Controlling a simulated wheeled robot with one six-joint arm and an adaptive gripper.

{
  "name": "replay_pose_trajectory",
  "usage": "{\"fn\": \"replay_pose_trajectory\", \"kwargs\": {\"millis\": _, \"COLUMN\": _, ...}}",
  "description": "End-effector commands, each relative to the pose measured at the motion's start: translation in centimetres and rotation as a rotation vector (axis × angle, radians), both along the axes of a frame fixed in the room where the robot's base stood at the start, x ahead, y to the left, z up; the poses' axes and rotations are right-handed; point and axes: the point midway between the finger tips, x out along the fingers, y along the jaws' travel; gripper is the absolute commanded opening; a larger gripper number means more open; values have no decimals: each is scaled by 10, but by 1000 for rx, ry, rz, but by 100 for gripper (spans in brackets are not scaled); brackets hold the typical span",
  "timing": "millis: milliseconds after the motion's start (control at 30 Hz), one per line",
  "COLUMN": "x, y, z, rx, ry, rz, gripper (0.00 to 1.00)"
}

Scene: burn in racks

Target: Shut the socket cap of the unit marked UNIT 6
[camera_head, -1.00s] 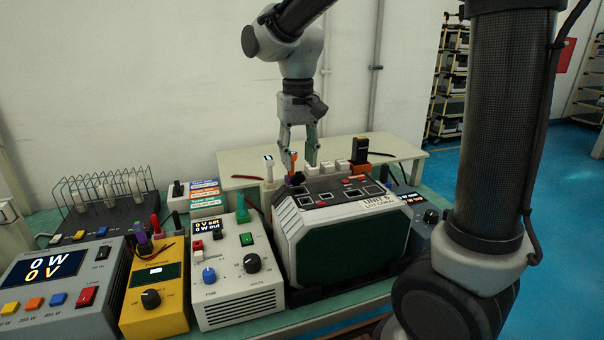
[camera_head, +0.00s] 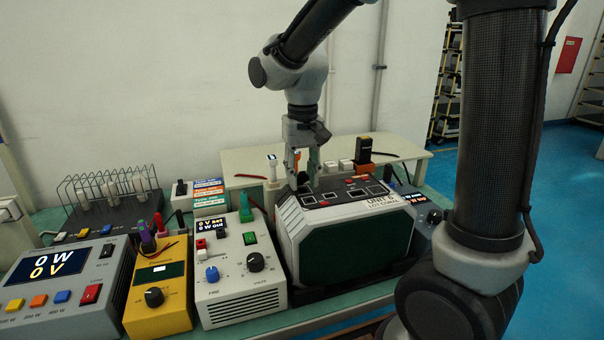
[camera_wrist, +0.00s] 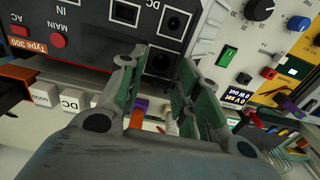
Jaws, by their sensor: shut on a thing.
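The unit marked UNIT 6 (camera_head: 349,242) is a pale-cased box with a dark green front and a black top panel, right of centre in the head view. In the wrist view its black panel (camera_wrist: 88,22) carries several sockets. My gripper (camera_head: 303,184) points down at the rear left of the panel. In the wrist view my gripper (camera_wrist: 158,70) has its fingertips on either side of a dark square piece with a round centre, which looks like the socket cap (camera_wrist: 160,62). The fingers partly hide it, and its lid angle cannot be told.
A grey-white supply (camera_head: 240,265), a yellow meter (camera_head: 158,297) and a grey load box (camera_head: 62,290) stand close on the left. A dark box (camera_head: 428,213) is at the right. A black and orange object (camera_head: 363,153) stands behind UNIT 6.

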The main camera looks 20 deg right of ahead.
Motion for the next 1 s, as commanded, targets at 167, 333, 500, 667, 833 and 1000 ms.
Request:
{"fn": "replay_pose_trajectory", "kwargs": {"millis": 167, "x": -7, "y": -1, "z": -4, "rx": -6, "ry": -144, "rz": 3, "gripper": 9}}
{"fn": "replay_pose_trajectory", "kwargs": {"millis": 333, "x": -10, "y": 0, "z": -6, "rx": -4, "ry": -235, "rz": 3, "gripper": 9}}
{"fn": "replay_pose_trajectory", "kwargs": {"millis": 500, "x": -9, "y": 0, "z": -6, "rx": -3, "ry": -245, "rz": 1, "gripper": 9}}
{"fn": "replay_pose_trajectory", "kwargs": {"millis": 667, "x": -9, "y": 0, "z": -6, "rx": -3, "ry": -245, "rz": 1, "gripper": 37}}
{"fn": "replay_pose_trajectory", "kwargs": {"millis": 833, "x": -9, "y": 0, "z": -6, "rx": -3, "ry": -244, "rz": 1, "gripper": 39}}
{"fn": "replay_pose_trajectory", "kwargs": {"millis": 1000, "x": -9, "y": 0, "z": -5, "rx": -3, "ry": -245, "rz": 1, "gripper": 39}}
